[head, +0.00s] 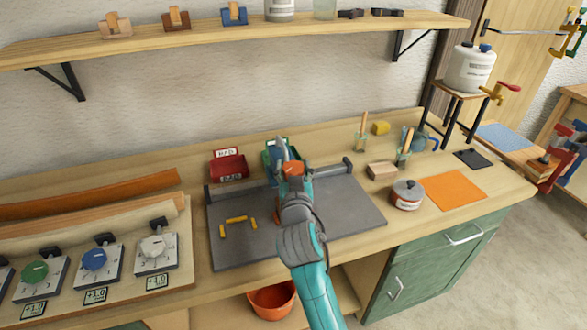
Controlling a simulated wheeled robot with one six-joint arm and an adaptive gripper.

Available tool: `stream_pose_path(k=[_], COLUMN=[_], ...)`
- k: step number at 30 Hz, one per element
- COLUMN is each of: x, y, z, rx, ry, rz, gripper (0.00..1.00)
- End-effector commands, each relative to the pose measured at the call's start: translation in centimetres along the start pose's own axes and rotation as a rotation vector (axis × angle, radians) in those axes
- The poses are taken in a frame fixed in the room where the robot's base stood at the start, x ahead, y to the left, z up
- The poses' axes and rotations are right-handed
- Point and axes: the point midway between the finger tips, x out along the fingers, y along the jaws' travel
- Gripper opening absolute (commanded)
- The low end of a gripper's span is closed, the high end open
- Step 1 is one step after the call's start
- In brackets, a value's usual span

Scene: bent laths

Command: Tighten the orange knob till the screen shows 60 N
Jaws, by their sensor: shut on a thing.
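My gripper (283,150) is above the back part of the grey plate on the bench, seen from behind along my teal and grey arm. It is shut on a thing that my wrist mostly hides. I cannot tell whether either is the orange knob. No screen with a reading in N can be made out.
The grey plate (350,212) holds several yellow pieces (236,219). A lidded pot (407,195) and orange mat (455,191) are at right.

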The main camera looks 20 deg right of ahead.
Motion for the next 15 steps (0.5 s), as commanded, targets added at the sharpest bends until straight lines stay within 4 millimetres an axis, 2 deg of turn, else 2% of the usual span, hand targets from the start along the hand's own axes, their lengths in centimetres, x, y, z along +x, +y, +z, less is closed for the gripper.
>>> stream_pose_path(k=[15], x=[0.03], y=[-0.09], z=[0.08], rx=[-0.001], ry=[-0.002], rz=[0.202], gripper=[0.23])
